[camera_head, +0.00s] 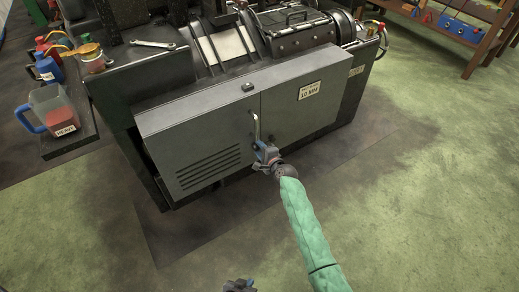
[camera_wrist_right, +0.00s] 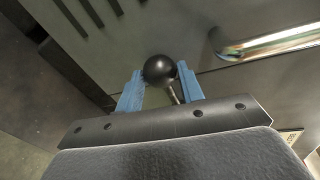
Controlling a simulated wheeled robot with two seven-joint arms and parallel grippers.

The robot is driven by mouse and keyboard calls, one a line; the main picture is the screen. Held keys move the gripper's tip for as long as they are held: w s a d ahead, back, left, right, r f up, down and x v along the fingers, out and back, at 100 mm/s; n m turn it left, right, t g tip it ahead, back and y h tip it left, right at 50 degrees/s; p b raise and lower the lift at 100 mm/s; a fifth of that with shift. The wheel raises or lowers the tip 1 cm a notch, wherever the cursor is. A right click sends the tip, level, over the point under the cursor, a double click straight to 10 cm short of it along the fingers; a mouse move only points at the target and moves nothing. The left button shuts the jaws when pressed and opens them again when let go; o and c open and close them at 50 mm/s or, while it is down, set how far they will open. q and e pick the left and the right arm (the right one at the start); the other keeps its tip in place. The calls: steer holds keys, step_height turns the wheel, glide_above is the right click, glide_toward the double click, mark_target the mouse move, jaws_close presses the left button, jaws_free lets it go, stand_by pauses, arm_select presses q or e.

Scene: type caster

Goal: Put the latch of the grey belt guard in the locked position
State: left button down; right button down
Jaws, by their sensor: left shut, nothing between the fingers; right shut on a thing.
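The grey belt guard (camera_head: 205,135) is the louvred cover on the front of the machine; its panel also fills much of the right wrist view (camera_wrist_right: 130,30). The latch, a black ball knob on a short metal stem (camera_wrist_right: 159,70), is between the blue fingertips of my right gripper (camera_wrist_right: 160,88), which is shut on it. In the head view my right gripper (camera_head: 265,154) is at the guard's right edge, just below a bright metal handle (camera_head: 256,127), and hides the latch. My left gripper (camera_head: 240,285) is shut and empty at the bottom edge, away from the guard.
The handle (camera_wrist_right: 270,45) is close to my right fingers in the wrist view. A fixed panel with a label (camera_head: 310,91) adjoins the guard. A jug (camera_head: 52,108) and bottles stand on a shelf at the left. The floor in front is clear.

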steer(key=shift+w+d+r, duration=0.1)
steer(key=c, duration=0.9)
jaws_free()
steer(key=v, duration=0.8)
steer(key=shift+p, duration=0.4)
